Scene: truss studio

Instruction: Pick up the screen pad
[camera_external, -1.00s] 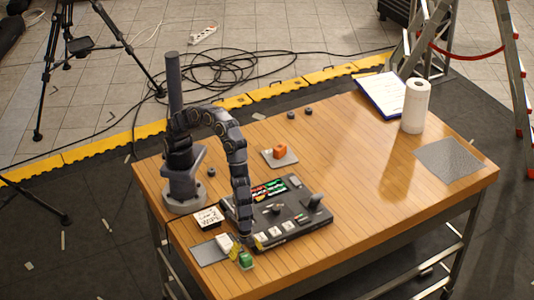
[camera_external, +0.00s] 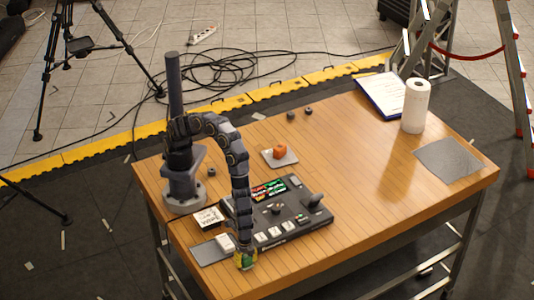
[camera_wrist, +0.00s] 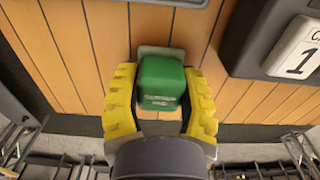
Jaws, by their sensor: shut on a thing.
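A green block (camera_wrist: 161,80) with small pale lettering, too blurred to read, sits between the yellow fingers of my gripper (camera_wrist: 161,98) in the wrist view. It appears to be the screen pad. My gripper is shut on the block, one finger on each side. In the external view my gripper (camera_external: 246,257) points down at the table's front edge, left of the control panel. The block is mostly hidden there by the fingers. I cannot tell whether it touches the table.
The dark control panel (camera_external: 283,222) stands just right of my gripper. A white block (camera_external: 225,243), a grey mat (camera_external: 205,253) and a lettered box (camera_external: 208,218) are to the left.

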